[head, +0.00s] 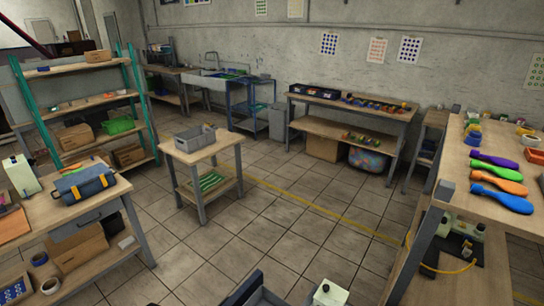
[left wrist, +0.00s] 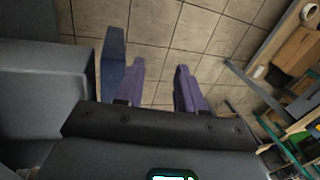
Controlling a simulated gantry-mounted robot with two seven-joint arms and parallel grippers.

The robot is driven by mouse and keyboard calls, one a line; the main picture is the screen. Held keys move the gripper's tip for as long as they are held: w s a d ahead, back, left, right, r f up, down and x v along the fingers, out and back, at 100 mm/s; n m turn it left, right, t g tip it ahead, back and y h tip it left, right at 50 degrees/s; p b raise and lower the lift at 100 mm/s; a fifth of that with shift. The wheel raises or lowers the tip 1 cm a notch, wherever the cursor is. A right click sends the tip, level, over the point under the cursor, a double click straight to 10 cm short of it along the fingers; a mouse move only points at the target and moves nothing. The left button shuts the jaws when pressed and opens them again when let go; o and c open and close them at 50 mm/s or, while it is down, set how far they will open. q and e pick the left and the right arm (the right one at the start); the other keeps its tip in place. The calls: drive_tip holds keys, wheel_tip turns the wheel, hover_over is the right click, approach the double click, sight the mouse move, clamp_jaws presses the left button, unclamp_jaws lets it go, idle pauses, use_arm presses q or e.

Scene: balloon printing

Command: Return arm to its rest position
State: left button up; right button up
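In the left wrist view my left gripper (left wrist: 160,66) shows two purple fingers standing clearly apart. Only tiled floor shows between them, so it is open and empty. A shelf with boxes lies beyond the fingers at the right of that view. In the head view neither gripper can be made out. Dark and white parts, probably my own, show at the bottom edge. My right gripper is not seen in either view.
A small wooden table (head: 224,146) with a grey crate (head: 194,139) stands mid-room. A workbench (head: 114,188) with a blue toolbox (head: 84,185) is at left. A bench (head: 459,145) with coloured paddles is at right. The tiled floor (head: 268,222) between is clear.

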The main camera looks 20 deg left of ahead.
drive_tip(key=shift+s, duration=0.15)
use_arm(q)
drive_tip(key=s+d+r+t+h, duration=0.1)
drive_tip(key=s+d+r, duration=0.2)
drive_tip(key=s+d, duration=0.3)
drive_tip(key=s+d+r+n+t+h, duration=0.1)
drive_tip(key=s+d+r, duration=0.2)
drive_tip(key=s+d, duration=0.35)
drive_tip(key=s+d+r+t+h, duration=0.1)
drive_tip(key=s+d+r, duration=0.25)
drive_tip(key=d, duration=0.55)
wheel_tip(320, 180, up, 28)
drive_tip(key=a+p, duration=0.1)
drive_tip(key=p, duration=2.7)
drive_tip(key=shift+w+f+p, duration=0.15)
drive_tip(key=shift+w+p, duration=0.15)
drive_tip(key=shift+p, duration=0.1)
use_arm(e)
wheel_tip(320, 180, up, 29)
